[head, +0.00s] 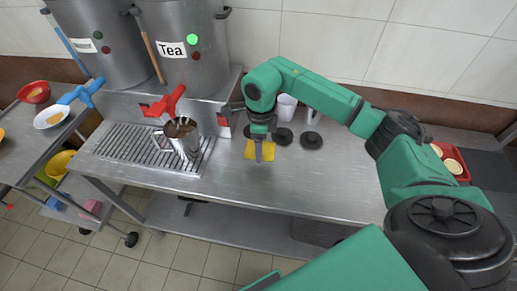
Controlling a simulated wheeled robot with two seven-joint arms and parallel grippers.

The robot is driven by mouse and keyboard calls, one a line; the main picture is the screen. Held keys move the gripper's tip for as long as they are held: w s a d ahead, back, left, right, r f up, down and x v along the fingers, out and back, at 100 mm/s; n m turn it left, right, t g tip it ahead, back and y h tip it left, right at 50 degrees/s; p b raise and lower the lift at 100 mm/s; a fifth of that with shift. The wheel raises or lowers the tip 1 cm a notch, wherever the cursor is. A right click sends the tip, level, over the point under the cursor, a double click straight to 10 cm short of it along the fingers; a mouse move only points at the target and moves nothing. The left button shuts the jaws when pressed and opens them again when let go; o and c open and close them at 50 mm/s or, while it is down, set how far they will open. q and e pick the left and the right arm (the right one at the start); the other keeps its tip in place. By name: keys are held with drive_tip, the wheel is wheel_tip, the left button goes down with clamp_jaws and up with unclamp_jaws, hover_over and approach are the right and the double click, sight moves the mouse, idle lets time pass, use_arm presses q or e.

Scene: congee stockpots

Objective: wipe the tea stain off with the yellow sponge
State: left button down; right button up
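The yellow sponge (268,153) lies flat on the steel counter (225,180), or is just above it, right of the drip grate. My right gripper (258,154) points down over the sponge from its far side. Its fingers are seen edge-on and overlap the sponge, so I cannot tell whether they are shut on it. No tea stain is visible on the bare counter; anything under the sponge or arm is hidden. My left gripper is not in view.
A metal jug (185,143) stands on the drip grate (135,149) below the red tap (165,101) of the Tea stockpot (178,70). White cups (286,106) and dark round lids (311,140) stand behind the sponge. The counter's front is clear.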

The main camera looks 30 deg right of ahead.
drive_tip(key=shift+r+p, duration=0.4)
drive_tip(key=shift+r, duration=0.9)
